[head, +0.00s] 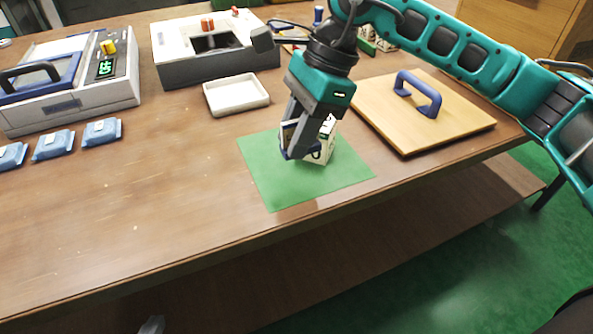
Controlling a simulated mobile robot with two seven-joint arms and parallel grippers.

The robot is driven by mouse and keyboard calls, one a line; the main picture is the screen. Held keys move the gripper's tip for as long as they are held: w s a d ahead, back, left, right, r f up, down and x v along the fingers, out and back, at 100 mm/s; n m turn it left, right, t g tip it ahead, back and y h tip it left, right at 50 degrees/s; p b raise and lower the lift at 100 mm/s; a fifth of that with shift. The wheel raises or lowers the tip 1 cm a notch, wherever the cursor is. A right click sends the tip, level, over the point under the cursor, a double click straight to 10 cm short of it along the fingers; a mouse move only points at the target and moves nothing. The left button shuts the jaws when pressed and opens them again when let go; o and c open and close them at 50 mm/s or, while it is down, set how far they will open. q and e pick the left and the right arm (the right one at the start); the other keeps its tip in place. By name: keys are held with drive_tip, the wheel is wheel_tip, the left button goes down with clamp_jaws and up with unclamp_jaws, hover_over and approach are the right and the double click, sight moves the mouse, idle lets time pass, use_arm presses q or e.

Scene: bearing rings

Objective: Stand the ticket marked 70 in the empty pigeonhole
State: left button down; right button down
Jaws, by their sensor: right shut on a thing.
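My right gripper (298,153) comes in from the right and points down over the green mat (275,185). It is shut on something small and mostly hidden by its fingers. A white block-like thing with dark print (326,148) shows at the fingers, just above or on the mat. I cannot tell whether it is the held thing, and I cannot read a 70 on it. No pigeonhole can be made out clearly. My left gripper is not in view.
A wooden board with a blue handle (437,109) lies right of the mat. A white tray (236,107), a grey-white box (190,73) and a machine with a display (112,98) stand behind and left. Blue packets (53,144) lie far left. The front-left table is clear.

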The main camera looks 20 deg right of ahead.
sight(288, 187)
drive_tip(key=shift+f+b, duration=0.5)
drive_tip(key=shift+f, duration=3)
drive_tip(key=shift+f, duration=0.15)
drive_tip(key=c, duration=0.8)
unclamp_jaws()
drive_tip(key=shift+c, duration=0.2)
